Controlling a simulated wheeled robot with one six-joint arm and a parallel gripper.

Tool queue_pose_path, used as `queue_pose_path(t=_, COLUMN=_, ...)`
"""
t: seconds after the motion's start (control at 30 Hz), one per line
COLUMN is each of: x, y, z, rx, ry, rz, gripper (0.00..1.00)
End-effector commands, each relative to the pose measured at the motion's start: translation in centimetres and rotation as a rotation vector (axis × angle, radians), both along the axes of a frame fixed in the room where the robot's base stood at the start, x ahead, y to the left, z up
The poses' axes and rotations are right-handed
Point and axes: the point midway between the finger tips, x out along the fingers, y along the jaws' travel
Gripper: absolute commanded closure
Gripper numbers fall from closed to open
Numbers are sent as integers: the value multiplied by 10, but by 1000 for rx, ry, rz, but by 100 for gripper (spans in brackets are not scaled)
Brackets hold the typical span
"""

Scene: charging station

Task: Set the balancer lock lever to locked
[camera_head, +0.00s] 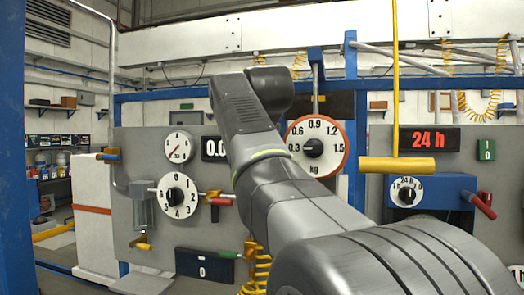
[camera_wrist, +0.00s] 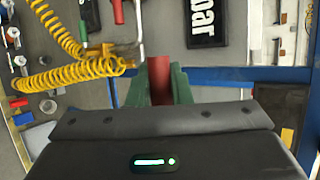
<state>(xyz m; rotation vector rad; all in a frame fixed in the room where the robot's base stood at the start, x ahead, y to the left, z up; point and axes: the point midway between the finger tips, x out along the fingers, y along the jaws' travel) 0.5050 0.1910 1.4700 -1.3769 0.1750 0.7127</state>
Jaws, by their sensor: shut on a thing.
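In the wrist view, the green fingers of my gripper (camera_wrist: 160,88) are closed around a red handle (camera_wrist: 159,70), whose end stands out between them. This may be the balancer lock lever; its pivot and any lock markings are hidden, so its setting cannot be told. In the head view, my arm crosses the middle of the panel and hides the gripper and the held handle.
The grey panel carries a kg dial (camera_head: 314,146), a numbered dial (camera_head: 174,196) and a 24 h display (camera_head: 423,139). A yellow T-bar (camera_head: 397,165) hangs at right, near a red-handled lever (camera_head: 482,206). A coiled yellow hose (camera_wrist: 65,75) lies left in the wrist view.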

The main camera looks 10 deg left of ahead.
Motion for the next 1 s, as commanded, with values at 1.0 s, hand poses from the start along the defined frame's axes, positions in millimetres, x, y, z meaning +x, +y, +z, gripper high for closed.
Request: queue_pose_path(t=1.0, x=-18, y=-8, z=13, rx=12, ry=-3, rz=1, gripper=72)
